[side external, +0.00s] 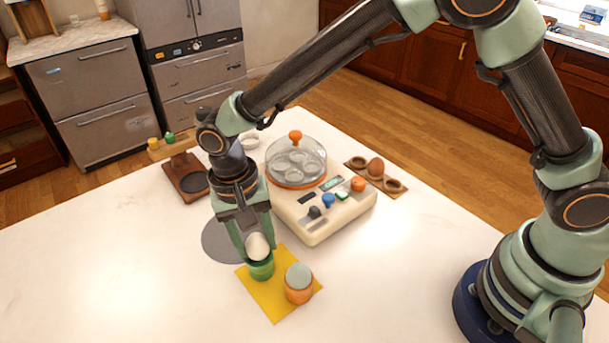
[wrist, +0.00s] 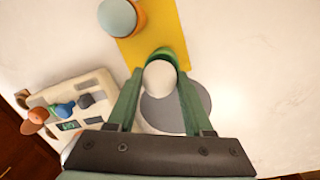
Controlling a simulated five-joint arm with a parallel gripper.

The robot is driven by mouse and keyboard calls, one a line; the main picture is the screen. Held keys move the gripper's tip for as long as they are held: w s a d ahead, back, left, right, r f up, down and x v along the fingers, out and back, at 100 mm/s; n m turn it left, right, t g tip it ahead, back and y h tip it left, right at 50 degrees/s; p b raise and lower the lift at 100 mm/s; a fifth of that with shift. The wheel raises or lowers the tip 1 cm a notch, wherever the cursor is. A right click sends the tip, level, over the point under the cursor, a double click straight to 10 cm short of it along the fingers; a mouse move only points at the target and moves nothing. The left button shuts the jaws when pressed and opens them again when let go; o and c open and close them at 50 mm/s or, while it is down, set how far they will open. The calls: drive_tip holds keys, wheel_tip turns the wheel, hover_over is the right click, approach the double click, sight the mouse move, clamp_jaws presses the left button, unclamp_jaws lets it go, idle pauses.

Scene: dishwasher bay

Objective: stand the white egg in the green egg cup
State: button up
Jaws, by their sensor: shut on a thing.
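The white egg (side external: 257,246) is between the fingers of my gripper (side external: 257,250), which is shut on it. The egg also shows in the wrist view (wrist: 160,82) between the two green fingers (wrist: 160,95). The green egg cup (side external: 261,269) stands on the yellow mat (side external: 268,301), directly under the egg in the side view. In the wrist view the cup's rim (wrist: 160,53) curves around the far side of the egg. I cannot tell whether the egg touches the cup; its lower end is hidden.
An orange cup with a pale blue-grey top (side external: 299,283) stands close right of the green cup on the mat. The cream egg cooker (side external: 318,218) with a clear dome stands behind. A wooden holder with a brown egg (side external: 376,168) lies beyond. The counter's left front is clear.

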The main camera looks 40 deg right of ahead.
drive_tip(key=shift+f, duration=0.4)
idle(0.3)
drive_tip(key=o, duration=1)
drive_tip(key=shift+r, duration=4)
